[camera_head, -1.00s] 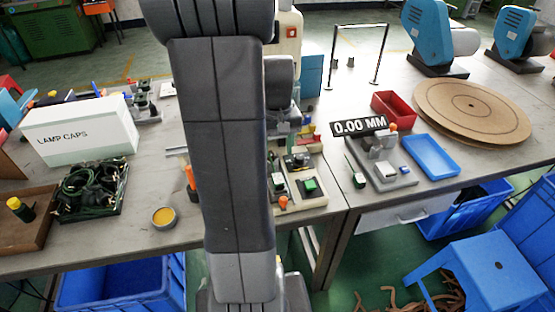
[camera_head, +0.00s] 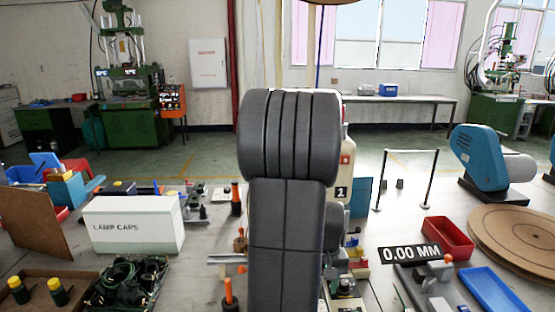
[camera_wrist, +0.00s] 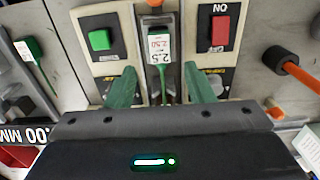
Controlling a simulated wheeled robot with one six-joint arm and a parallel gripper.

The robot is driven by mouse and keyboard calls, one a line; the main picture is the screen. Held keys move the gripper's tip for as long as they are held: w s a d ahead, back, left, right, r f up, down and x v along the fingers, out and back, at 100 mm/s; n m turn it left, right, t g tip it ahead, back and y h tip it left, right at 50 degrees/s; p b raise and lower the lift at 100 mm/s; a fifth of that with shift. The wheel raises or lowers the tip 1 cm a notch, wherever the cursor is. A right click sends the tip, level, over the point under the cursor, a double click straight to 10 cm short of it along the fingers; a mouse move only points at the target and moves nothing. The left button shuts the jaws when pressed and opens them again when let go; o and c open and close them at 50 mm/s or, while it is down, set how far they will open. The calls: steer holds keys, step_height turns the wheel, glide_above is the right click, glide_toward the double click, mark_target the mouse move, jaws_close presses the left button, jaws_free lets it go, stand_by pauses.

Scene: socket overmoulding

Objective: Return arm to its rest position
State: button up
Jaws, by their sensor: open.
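In the wrist view my gripper (camera_wrist: 162,76) is open, with its two green fingers spread apart and nothing held between them. Beyond the fingers is a fixture with a green button (camera_wrist: 100,40) on the left and a red button (camera_wrist: 221,30) on the right. A small white tag marked 2.5 (camera_wrist: 159,48), with a green part below it, stands between the buttons and lines up with the gap between the fingers. In the head view my dark grey arm rises through the middle and hides the gripper and much of the fixture.
A white LAMP CAPS box (camera_head: 133,226) stands left of my arm, near a tray of dark green cables (camera_head: 128,285). To the right are a 0.00 MM display (camera_head: 410,254), a red bin (camera_head: 447,238), a blue tray (camera_head: 492,290) and a round wooden board (camera_head: 520,238). An orange-handled tool (camera_wrist: 290,66) lies right of the fixture.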

step_height(320, 180, down, 6)
steer(key=shift+f, duration=0.2)
step_height(320, 180, up, 2)
steer(key=shift+w+r, duration=0.1)
steer(key=shift+r, duration=0.55)
steer(key=shift+f, duration=0.1)
